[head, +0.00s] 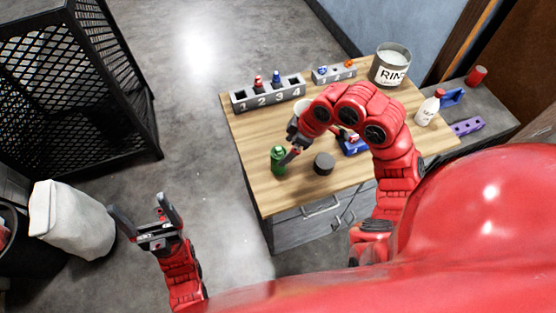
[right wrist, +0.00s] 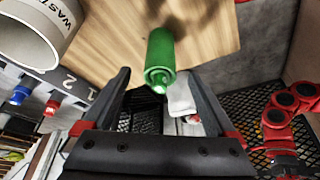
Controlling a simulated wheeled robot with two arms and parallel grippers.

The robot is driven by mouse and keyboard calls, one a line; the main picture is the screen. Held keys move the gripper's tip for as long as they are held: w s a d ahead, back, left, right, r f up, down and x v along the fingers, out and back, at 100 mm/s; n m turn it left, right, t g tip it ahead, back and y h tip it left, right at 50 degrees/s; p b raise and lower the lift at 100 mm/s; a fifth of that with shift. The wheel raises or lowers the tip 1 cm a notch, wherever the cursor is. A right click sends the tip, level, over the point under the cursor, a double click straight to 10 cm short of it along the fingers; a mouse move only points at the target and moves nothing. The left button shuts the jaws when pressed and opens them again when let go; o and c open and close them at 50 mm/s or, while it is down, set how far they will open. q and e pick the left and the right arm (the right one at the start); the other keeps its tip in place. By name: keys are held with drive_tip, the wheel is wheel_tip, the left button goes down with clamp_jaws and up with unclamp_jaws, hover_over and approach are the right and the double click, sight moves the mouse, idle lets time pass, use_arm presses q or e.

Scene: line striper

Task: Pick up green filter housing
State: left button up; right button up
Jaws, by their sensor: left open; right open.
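The green filter housing (head: 278,160) stands near the left edge of the wooden worktop (head: 250,137). My right gripper (head: 290,156) is open right beside it, on its right in the head view. In the right wrist view the green housing (right wrist: 160,58) shows between and just beyond the two spread fingers (right wrist: 158,78) of that gripper. I cannot tell whether any finger touches it. My left gripper (head: 143,210) is open and empty, away from the table over the floor at lower left.
A black cylinder (head: 323,163) stands right of the housing. A numbered rack (head: 268,97), a smaller rack (head: 333,75) and a rinse tub (head: 390,66) line the back. A white waste cup (right wrist: 32,30) is close by the right gripper. A mesh bin (head: 75,85) stands left.

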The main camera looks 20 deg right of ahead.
sight(280, 158)
drive_tip(key=shift+x, duration=1)
drive_tip(key=shift+a+f+p, duration=0.2)
drive_tip(key=shift+f+p, duration=0.2)
drive_tip(key=shift+p, duration=0.05)
drive_tip(key=p+x, duration=0.1)
drive_tip(key=x, duration=0.2)
drive_tip(key=shift+f, duration=0.25)
drive_tip(key=shift+w+a+f, duration=0.15)
drive_tip(key=shift+w+f, duration=0.05)
drive_tip(key=shift+f, duration=0.4)
drive_tip(key=shift+c, duration=0.4)
clamp_jaws()
